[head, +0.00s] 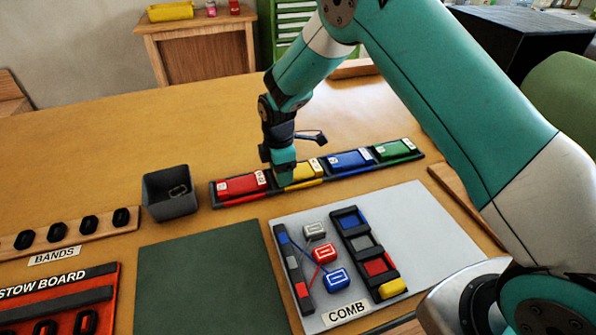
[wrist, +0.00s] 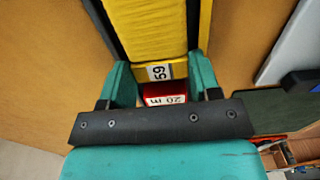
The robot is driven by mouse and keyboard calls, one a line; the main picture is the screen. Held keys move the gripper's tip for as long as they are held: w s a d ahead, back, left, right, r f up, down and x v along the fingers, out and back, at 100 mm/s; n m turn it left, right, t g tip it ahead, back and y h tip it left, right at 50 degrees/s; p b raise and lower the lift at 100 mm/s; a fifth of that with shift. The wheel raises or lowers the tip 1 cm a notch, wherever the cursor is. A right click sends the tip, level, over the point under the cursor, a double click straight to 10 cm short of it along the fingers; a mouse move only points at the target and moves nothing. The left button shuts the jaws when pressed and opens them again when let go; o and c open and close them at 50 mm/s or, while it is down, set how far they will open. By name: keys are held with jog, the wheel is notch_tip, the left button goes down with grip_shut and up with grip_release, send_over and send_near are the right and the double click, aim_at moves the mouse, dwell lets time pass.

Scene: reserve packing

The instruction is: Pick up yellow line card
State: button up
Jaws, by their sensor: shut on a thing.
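The yellow line card (head: 308,171) sits in the long dark rack (head: 330,178), between a red card (head: 242,185) and a blue card (head: 350,159). My gripper (head: 284,172) is at its left end and partly covers it. In the wrist view the yellow card (wrist: 152,28) has a white label reading 59, and its near end lies between the two teal fingers of my gripper (wrist: 160,76). The fingers are shut on it. The red card (wrist: 165,96) shows just behind that end. Whether the yellow card is raised off the rack cannot be told.
A green card (head: 394,149) fills the rack's right end. A dark bin (head: 169,192) stands left of the rack. A pale board with the COMB label (head: 346,311) and a dark green mat (head: 212,280) lie in front. The table behind the rack is clear.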

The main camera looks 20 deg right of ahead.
jog(key=shift+r, duration=0.1)
jog(key=shift+r+p, duration=2.35)
jog(key=shift+r, duration=1.05)
